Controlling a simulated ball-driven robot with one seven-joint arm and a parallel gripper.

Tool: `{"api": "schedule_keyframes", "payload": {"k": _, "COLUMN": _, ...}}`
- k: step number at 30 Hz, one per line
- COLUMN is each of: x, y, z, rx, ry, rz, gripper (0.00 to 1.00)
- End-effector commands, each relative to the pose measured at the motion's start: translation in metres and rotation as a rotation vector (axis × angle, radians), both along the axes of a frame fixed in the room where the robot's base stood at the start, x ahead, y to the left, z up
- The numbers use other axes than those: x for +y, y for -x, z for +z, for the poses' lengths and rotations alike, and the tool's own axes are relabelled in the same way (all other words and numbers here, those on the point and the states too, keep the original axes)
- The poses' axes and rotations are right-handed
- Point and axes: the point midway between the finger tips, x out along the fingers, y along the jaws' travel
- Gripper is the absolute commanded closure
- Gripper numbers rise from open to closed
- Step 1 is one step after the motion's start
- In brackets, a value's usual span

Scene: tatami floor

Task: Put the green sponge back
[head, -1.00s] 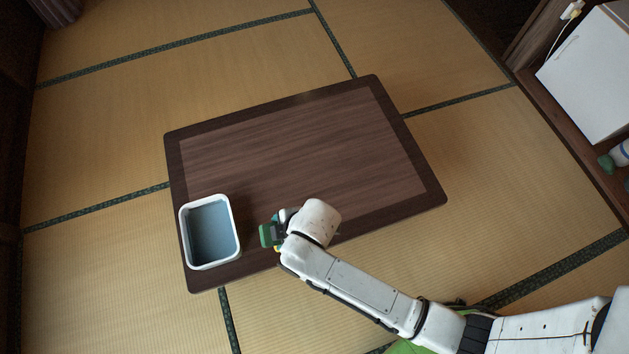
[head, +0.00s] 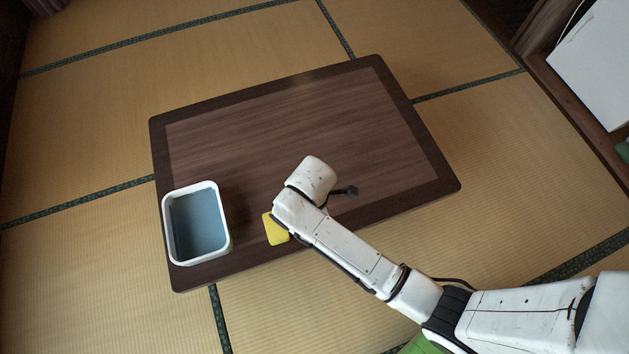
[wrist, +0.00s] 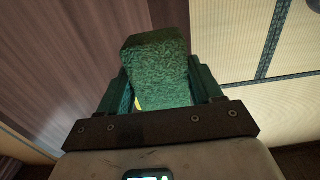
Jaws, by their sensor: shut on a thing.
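The green sponge (wrist: 158,62) is a rough-textured block held between the two dark green fingers of my gripper (wrist: 160,92) in the wrist view. My gripper is shut on it. In the head view my white arm hides the fingers and the sponge. A flat yellow thing (head: 276,229) shows on the near part of the table beside my wrist. A small yellow patch also shows by the left finger in the wrist view (wrist: 138,103). I cannot tell whether the sponge touches anything below.
A white-rimmed tub with a blue-grey inside (head: 170,240) stands at the table's near left corner, left of the yellow thing. The low dark wood table (head: 280,120) is otherwise bare. Tatami floor surrounds it. A shelf with a white box (head: 600,60) is at the upper right.

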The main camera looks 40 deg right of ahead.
Motion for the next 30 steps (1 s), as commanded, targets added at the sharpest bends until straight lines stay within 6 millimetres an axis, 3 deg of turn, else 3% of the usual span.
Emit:
{"api": "schedule_keyframes", "payload": {"k": 1, "x": -0.005, "y": -0.005, "z": -0.016, "rx": 0.004, "ry": 0.001, "rz": -0.001, "gripper": 0.6}}
{"api": "schedule_keyframes", "payload": {"k": 3, "x": -0.011, "y": -0.012, "z": -0.028, "rx": 0.003, "ry": 0.0, "rz": 0.0, "gripper": 0.6}}
{"api": "schedule_keyframes", "payload": {"k": 14, "x": -0.027, "y": -0.028, "z": -0.052, "rx": 0.003, "ry": 0.0, "rz": 0.001, "gripper": 0.6}}
{"api": "schedule_keyframes", "payload": {"k": 21, "x": -0.03, "y": -0.031, "z": -0.084, "rx": 0.003, "ry": 0.0, "rz": 0.002, "gripper": 0.6}}
{"api": "schedule_keyframes", "payload": {"k": 29, "x": -0.03, "y": -0.031, "z": -0.087, "rx": 0.002, "ry": -0.001, "rz": 0.002, "gripper": 0.6}}
{"api": "schedule_keyframes", "payload": {"k": 30, "x": -0.03, "y": -0.031, "z": -0.087, "rx": 0.002, "ry": -0.001, "rz": 0.002, "gripper": 0.31}}
